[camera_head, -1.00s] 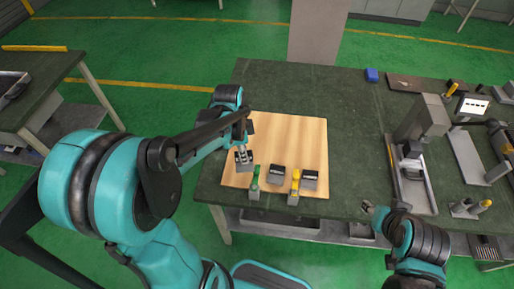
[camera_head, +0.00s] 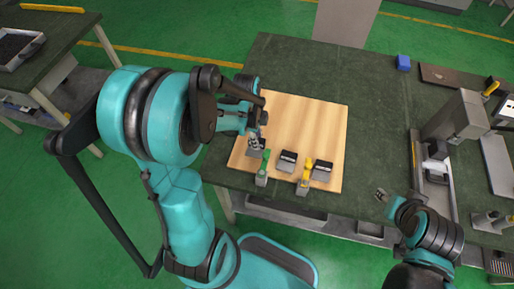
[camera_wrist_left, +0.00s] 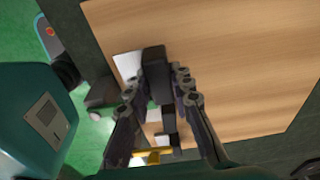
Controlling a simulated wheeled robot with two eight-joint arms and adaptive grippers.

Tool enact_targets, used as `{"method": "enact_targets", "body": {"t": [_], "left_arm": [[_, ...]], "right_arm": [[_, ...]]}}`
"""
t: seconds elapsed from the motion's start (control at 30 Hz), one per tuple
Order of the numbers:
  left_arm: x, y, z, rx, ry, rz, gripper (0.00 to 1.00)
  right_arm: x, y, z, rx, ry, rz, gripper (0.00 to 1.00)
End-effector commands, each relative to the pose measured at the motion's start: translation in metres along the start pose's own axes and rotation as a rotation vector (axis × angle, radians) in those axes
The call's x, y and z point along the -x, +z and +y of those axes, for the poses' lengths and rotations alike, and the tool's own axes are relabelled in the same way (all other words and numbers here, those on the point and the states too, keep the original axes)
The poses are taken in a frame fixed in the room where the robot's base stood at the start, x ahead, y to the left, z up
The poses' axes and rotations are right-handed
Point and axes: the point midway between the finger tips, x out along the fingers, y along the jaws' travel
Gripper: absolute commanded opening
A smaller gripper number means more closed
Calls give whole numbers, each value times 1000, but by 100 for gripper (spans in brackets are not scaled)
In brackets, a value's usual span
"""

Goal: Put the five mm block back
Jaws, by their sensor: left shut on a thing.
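My left gripper (camera_head: 255,143) is at the left side of the wooden board, shut on a grey and black block (camera_head: 252,153). In the left wrist view the block's dark part (camera_wrist_left: 154,70) lies between the fingers (camera_wrist_left: 157,88). The block is low at the board; whether it touches the board I cannot tell. Two similar grey blocks with black tops, one in the middle (camera_head: 287,161) and one to the right (camera_head: 321,172), stand on the board. No size marking is readable. My right gripper (camera_head: 382,195) is near the table's front edge, too small to judge.
A green-handled tool (camera_head: 262,169) stands close right of the held block. The wooden board (camera_head: 310,119) is bare toward the back.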

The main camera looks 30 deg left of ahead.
Motion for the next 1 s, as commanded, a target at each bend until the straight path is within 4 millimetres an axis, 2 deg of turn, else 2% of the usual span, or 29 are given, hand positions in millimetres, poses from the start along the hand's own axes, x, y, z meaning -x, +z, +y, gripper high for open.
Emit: {"method": "enact_targets", "body": {"t": [0.3, 0.7, 0.73, 0.8, 1.0], "left_arm": [[-43, 5, 0, 0, 0, 0, 0], [-48, 6, 0, 0, 0, 0, 0], [-47, 6, 0, 0, 0, 0, 29], [-46, 6, 0, 0, 0, 0, 42], [-46, 6, 0, 0, 0, 0, 42]], "right_arm": [[-15, 11, 0, 0, 0, 0, 40], [-18, 12, 0, 0, 0, 0, 40], [-17, 12, 0, 0, 0, 0, 40], [-16, 12, 0, 0, 0, 0, 40], [-16, 11, 0, 0, 0, 0, 40]]}}
